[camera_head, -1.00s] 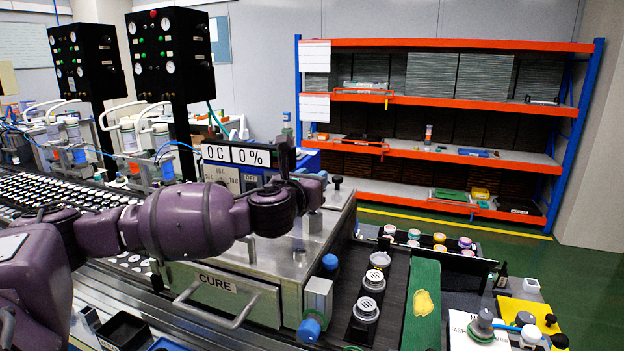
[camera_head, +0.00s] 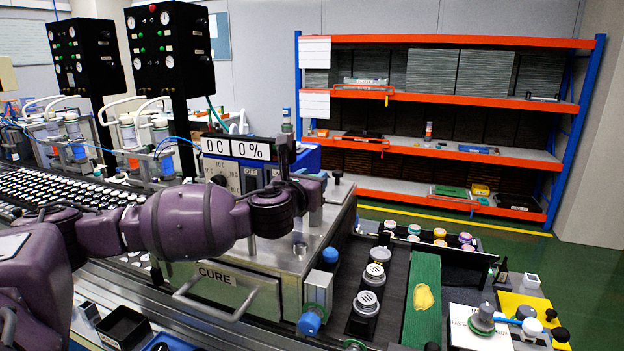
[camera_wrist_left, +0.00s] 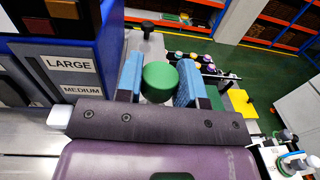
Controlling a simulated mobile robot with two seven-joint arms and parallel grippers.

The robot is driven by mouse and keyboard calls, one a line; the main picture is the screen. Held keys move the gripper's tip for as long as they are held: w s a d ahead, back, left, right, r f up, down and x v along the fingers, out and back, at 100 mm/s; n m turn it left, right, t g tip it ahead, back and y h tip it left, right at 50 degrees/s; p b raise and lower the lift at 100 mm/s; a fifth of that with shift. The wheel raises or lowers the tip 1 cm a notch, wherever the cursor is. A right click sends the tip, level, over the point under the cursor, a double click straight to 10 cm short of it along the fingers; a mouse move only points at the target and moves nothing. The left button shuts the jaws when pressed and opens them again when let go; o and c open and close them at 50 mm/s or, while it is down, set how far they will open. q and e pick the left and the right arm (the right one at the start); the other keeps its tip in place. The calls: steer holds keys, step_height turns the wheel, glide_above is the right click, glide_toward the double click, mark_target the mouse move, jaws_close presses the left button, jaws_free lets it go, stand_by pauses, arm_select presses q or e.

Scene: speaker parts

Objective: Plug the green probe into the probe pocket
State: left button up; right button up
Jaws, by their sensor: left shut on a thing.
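In the left wrist view my left gripper (camera_wrist_left: 160,84) is shut on the green probe (camera_wrist_left: 160,80), whose round green head sits between the two blue finger pads. The rest of the probe is hidden below its head. In the head view the left gripper (camera_head: 311,188) is over the top of the steel CURE oven (camera_head: 318,240), near its back right. A short grey cylinder (camera_head: 315,216) shows just below it; I cannot tell whether it is part of the probe or of the oven. I cannot make out the probe pocket for certain. My right gripper is not in view.
A display (camera_head: 235,148) stands on a blue-sided unit behind the left gripper. A black knob (camera_head: 337,175) rises close to its right. A dark tray with round parts and a green mat (camera_head: 424,300) lie to the right of the oven. Shelves (camera_head: 450,95) stand behind.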

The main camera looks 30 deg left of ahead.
arm_select(q)
steer(key=shift+f+b, duration=0.35)
steer(key=shift+f, duration=0.45)
steer(key=shift+f+b, duration=0.3)
steer(key=shift+f, duration=0.3)
steer(key=o, duration=1)
steer(key=s, duration=0.3)
steer(key=s+d, duration=0.1)
steer(key=s, duration=0.2)
steer(key=s+b, duration=0.1)
steer(key=s, duration=0.2)
steer(key=shift+s+d, duration=0.25)
steer(key=shift+d, duration=0.1)
steer(key=shift+s+d, duration=0.1)
steer(key=shift+s, duration=0.5)
